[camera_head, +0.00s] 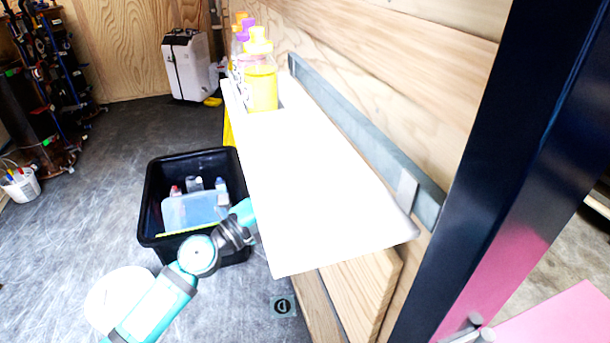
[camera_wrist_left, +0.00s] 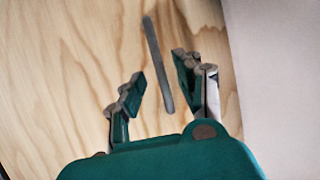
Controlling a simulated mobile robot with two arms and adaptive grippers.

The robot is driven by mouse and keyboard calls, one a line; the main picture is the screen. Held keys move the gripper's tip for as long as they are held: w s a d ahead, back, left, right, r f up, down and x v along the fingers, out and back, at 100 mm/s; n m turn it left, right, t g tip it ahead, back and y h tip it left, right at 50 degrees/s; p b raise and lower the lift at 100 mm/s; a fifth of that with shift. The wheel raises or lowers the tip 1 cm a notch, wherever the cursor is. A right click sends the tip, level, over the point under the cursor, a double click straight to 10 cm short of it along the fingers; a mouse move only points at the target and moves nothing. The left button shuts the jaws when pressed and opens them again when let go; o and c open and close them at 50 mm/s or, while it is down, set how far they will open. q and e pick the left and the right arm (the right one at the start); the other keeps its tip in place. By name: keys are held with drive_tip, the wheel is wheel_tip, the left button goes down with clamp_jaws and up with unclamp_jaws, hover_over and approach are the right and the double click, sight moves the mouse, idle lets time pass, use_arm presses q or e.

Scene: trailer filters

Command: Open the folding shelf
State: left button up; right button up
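A white shelf (camera_head: 300,185) juts out flat from the wooden wall and fills the middle of the head view. Below its near end is a light wooden panel (camera_head: 362,290). My left arm reaches under the shelf's left edge in the head view, and its gripper is hidden there. In the left wrist view my left gripper (camera_wrist_left: 160,85) is open, facing a wood-grained surface (camera_wrist_left: 70,70). A thin grey metal bar (camera_wrist_left: 158,65) shows between its fingers; I cannot tell whether they touch it. My right gripper is not in view.
Several bottles, one yellow (camera_head: 261,85), stand at the shelf's far end. A black crate (camera_head: 151,195) with items inside is on the floor left of the shelf. A dark post (camera_head: 490,150) rises at the right, near a pink surface (camera_head: 560,322). The floor at left is partly clear.

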use_arm(q)
drive_tip(key=shift+x, duration=1.85)
clamp_jaws()
drive_tip(key=shift+f, duration=0.1)
